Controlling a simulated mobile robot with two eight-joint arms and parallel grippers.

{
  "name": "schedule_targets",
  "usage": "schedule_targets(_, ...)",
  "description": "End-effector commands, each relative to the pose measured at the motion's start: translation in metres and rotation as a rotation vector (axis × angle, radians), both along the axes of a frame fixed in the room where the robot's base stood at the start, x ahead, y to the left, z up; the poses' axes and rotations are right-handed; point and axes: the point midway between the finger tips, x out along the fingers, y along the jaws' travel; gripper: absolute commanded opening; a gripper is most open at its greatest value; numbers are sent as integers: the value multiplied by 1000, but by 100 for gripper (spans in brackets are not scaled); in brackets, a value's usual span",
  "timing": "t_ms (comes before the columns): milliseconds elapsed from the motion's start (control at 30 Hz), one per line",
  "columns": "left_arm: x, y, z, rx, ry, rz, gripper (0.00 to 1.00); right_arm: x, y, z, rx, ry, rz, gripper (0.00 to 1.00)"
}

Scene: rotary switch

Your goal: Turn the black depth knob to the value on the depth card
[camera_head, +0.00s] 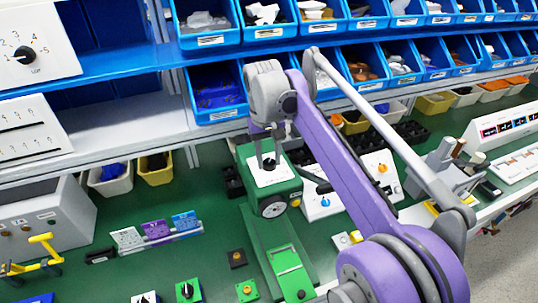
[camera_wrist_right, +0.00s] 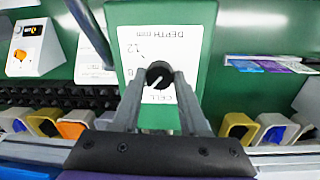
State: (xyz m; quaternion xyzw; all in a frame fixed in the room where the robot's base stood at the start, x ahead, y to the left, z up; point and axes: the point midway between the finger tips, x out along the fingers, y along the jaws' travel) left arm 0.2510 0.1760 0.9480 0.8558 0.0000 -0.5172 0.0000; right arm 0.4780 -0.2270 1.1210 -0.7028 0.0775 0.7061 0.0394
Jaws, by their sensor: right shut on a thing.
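The black depth knob (camera_wrist_right: 158,75) sits on a white dial plate (camera_wrist_right: 150,47) on a green machine (camera_wrist_right: 205,18). The plate shows upside down in the right wrist view, with "DEPTH mm" and a 12 legible. A light pointer line is visible on the knob; its exact value I cannot tell. My right gripper (camera_wrist_right: 158,78) is shut on the knob, one finger on each side. In the head view my right gripper (camera_head: 268,161) comes down onto the green machine (camera_head: 278,190). White, purple and blue cards (camera_head: 157,230) stand left of it; their print is too small to read. My left gripper is not in view.
A white panel (camera_head: 322,201) with an orange knob stands right of the machine. Blue bins (camera_head: 215,92) line the shelves behind. Small switch boxes (camera_head: 188,290) sit at the front.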

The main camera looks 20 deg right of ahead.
Motion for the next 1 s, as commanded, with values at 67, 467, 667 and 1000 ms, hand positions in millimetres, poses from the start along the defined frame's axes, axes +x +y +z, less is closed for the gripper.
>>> schedule_targets(67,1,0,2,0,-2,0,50,1,0,1,0,-2,-29,0)
schedule_targets(467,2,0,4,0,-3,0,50,0,0,0,0,-1,-88,0)
schedule_targets(667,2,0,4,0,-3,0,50,0,0,0,0,-1,-87,0)
schedule_targets(1000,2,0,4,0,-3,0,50,0,0,0,0,-1,-87,73)
